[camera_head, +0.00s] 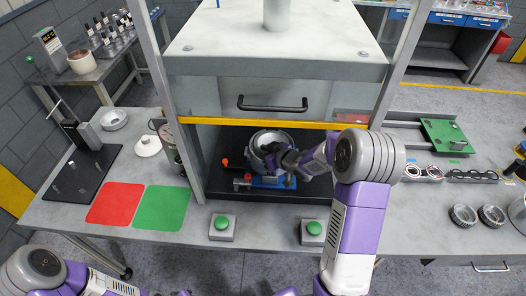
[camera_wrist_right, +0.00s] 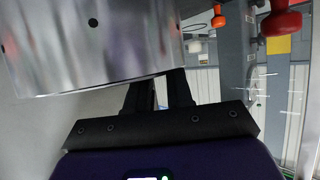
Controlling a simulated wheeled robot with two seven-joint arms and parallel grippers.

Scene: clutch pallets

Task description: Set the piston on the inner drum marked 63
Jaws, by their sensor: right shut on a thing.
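A round silver metal part, which I take to be the piston (camera_head: 266,137), is inside the press, above a blue fixture (camera_head: 268,182). My right gripper (camera_head: 284,161) reaches in from the right and is shut on its near right side. In the right wrist view the shiny, curved metal wall (camera_wrist_right: 90,40) fills the upper left, and the fingers (camera_wrist_right: 160,90) meet its lower edge. The inner drum cannot be told apart from the held part, and no number 63 is readable. My left arm shows at the bottom left, but its gripper is out of view.
The press head and yellow bar (camera_head: 270,123) hang close above my right arm. Red-knobbed clamps (camera_head: 238,180) stand beside the fixture. Two green buttons (camera_head: 222,222) (camera_head: 313,228) sit in front. Red (camera_head: 116,203) and green (camera_head: 161,207) mats lie clear at left.

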